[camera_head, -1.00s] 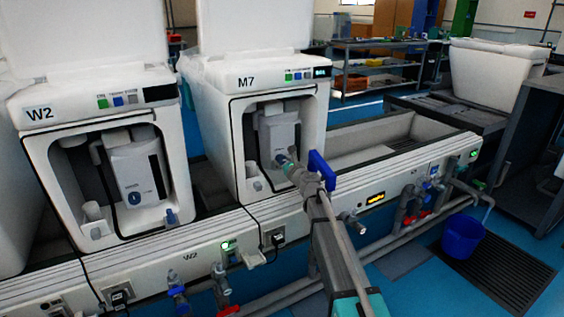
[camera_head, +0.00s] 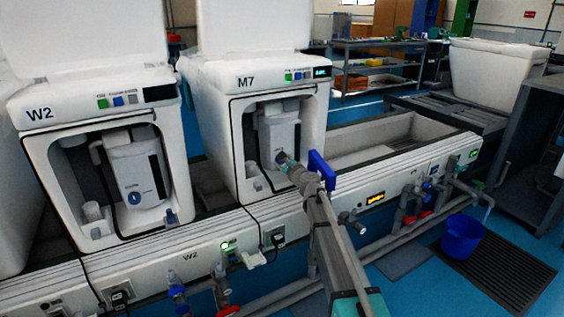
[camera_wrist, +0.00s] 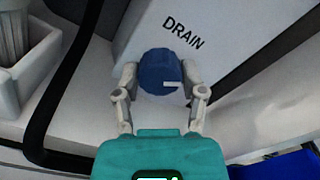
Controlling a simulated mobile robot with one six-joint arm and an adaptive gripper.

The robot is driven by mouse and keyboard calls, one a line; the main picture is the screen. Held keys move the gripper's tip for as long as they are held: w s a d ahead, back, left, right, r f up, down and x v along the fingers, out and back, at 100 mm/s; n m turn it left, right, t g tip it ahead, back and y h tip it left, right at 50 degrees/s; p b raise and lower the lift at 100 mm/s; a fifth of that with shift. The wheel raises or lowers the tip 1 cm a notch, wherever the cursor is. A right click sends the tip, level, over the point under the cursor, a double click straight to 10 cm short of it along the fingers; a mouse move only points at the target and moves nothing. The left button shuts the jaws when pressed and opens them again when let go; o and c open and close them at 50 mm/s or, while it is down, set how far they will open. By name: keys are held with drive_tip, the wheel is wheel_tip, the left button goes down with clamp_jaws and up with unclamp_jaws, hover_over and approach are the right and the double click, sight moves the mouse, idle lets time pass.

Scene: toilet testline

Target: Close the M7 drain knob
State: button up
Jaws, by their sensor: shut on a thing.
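The drain knob (camera_wrist: 160,72) is a round blue knob with a short white mark lying nearly level at its right side. It sits below the black word DRAIN on a white panel (camera_wrist: 205,38) in the wrist view. My gripper (camera_wrist: 158,82) has one finger on each side of the knob, closed against it. In the head view my gripper (camera_head: 284,160) reaches into the open front bay of the M7 unit (camera_head: 232,135). There the knob is hidden behind the gripper.
The W2 unit (camera_head: 85,95) stands to the left with its own blue knob (camera_head: 134,198). A black hose (camera_wrist: 62,85) and a white cup-like holder (camera_wrist: 25,60) are left of the knob. A blue bucket (camera_head: 462,238) stands on the floor at right.

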drive_tip(key=n, duration=1.2)
drive_tip(key=shift+n, duration=0.3)
idle(0.3)
drive_tip(key=o, duration=1.2)
drive_tip(key=shift+c, duration=0.2)
drive_tip(key=v, duration=1.2)
